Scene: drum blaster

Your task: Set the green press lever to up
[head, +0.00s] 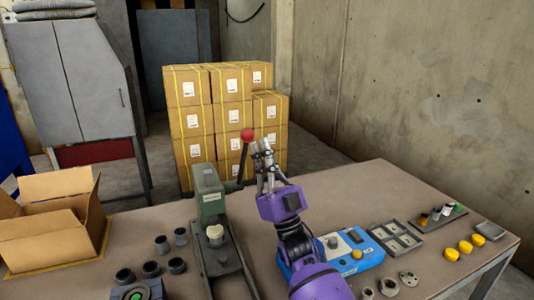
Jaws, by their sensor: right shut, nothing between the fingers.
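The green press (209,195) stands on the table, left of the middle. Its lever (242,165) is a dark rod on the press's right side that rises steeply to a red ball knob (247,135). My right gripper (262,147), on its purple arm, points up just right of the lever. Its fingers are shut and empty, with the tips close to the rod just below the knob. I cannot tell whether they touch it. My left gripper is not in view.
On the table (358,180), an open cardboard box (50,250) and dark cylinders (151,269) lie left. A blue control box (368,258), a grey tray (395,237) and yellow caps (465,247) lie right. Stacked cartons (192,120) stand behind the table.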

